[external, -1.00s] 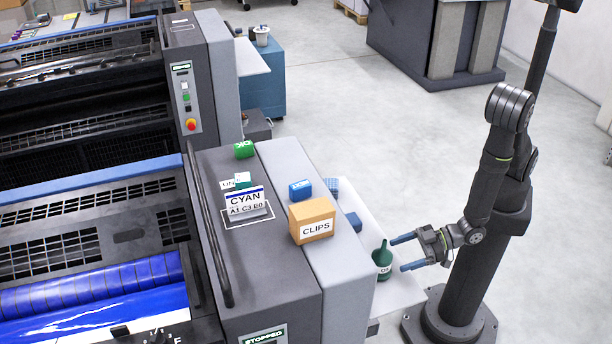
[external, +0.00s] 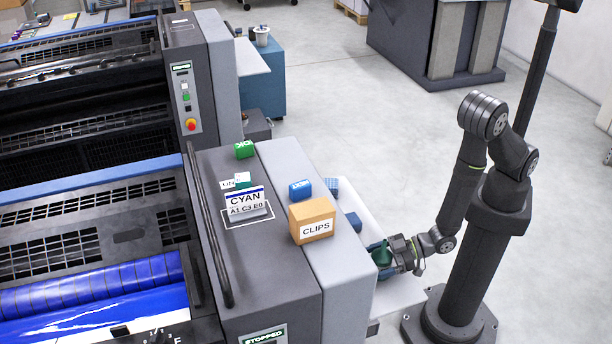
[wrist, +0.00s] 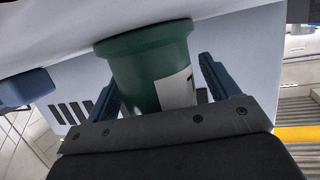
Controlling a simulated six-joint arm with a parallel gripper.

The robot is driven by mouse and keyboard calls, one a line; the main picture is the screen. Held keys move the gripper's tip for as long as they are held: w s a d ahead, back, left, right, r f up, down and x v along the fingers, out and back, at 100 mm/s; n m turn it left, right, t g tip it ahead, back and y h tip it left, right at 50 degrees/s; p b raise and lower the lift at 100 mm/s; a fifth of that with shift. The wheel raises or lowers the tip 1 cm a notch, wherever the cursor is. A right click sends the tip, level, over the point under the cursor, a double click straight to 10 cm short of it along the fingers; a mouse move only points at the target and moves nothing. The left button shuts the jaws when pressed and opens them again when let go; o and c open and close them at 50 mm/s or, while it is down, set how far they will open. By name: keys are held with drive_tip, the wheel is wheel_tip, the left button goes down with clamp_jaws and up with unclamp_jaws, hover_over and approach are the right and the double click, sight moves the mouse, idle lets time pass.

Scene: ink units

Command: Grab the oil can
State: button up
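The oil can (external: 381,257) is dark green with a pale label and stands on the white side shelf (external: 405,292). My gripper (external: 380,259) is at the can, with its blue fingers on either side of it. In the wrist view the green can (wrist: 150,68) fills the space between the two fingers (wrist: 160,85), its wide rim toward the top of the picture. The fingers are spread around the can; a narrow gap seems to show beside the right finger. The can's spout is hidden in the wrist view.
A blue item (external: 354,221) lies on the shelf behind the can. Open floor lies to the right.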

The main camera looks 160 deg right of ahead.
drive_tip(key=c, duration=1.2)
drive_tip(key=shift+c, duration=0.2)
drive_tip(key=shift+r, duration=0.2)
